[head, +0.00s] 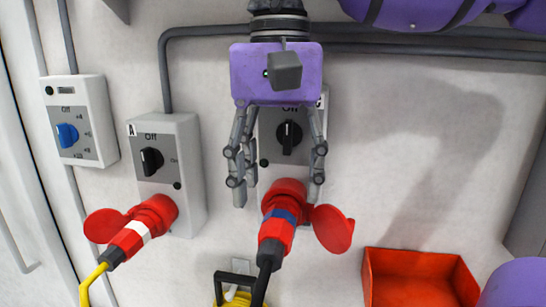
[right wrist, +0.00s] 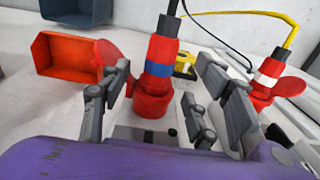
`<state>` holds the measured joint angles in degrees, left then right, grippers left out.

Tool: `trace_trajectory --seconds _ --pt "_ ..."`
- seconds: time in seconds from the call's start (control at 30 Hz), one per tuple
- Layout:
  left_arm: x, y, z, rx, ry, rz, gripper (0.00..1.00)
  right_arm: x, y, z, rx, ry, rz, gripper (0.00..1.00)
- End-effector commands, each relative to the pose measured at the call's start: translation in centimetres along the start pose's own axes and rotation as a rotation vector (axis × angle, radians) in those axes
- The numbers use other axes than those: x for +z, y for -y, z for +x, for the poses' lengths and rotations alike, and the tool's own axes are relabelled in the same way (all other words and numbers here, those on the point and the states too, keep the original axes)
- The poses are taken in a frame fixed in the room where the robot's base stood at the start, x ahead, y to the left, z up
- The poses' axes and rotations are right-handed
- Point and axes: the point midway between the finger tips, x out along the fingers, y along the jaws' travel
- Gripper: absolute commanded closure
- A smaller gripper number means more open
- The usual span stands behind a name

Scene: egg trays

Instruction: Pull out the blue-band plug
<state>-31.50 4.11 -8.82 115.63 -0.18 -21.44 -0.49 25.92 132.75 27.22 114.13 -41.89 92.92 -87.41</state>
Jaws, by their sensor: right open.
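The blue-band plug (head: 273,238) is red with a blue ring and sits in the red socket of the right-hand switch box (head: 268,125); its black cable hangs down. In the right wrist view the blue-band plug (right wrist: 161,72) stands between my fingers. My right gripper (head: 277,185) hangs in front of this box, open, with one finger on each side of the socket. In the right wrist view my right gripper (right wrist: 163,88) shows a gap on both sides of the plug. The red socket lid (head: 333,229) is flipped open to the right. My left gripper is not in view.
A white-band plug (head: 132,238) with a yellow cable sits in the socket of box A (head: 186,205) to the left. A small box with a blue knob (head: 67,134) is farther left. An orange-red bin (head: 372,272) is at lower right. Grey pipes (head: 400,38) run along the wall.

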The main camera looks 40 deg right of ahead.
Motion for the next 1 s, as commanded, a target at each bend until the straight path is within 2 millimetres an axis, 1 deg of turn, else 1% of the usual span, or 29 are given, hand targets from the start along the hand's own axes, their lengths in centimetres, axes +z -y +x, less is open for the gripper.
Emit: trace_trajectory --seconds 0.17,0.27,0.5,0.63,0.8,1.0 --pt "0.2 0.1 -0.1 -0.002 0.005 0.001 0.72 0.0 0.0 0.6 0.001 0.001 -0.001 0.44" --pt "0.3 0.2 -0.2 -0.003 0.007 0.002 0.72 0.0 -0.1 1.8 0.002 0.001 -0.001 0.44" --pt "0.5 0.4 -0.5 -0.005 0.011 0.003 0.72 0.1 -0.1 5.5 0.001 0.003 -0.001 0.44" --pt "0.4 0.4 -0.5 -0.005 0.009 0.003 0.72 0.0 0.0 6.9 0.001 0.002 0.001 0.44" --pt "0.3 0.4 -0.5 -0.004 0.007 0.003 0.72 0.0 0.0 7.8 0.000 0.000 0.001 0.44" --pt "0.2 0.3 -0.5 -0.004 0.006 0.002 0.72 0.0 0.0 7.8 -0.001 0.000 0.001 0.44"
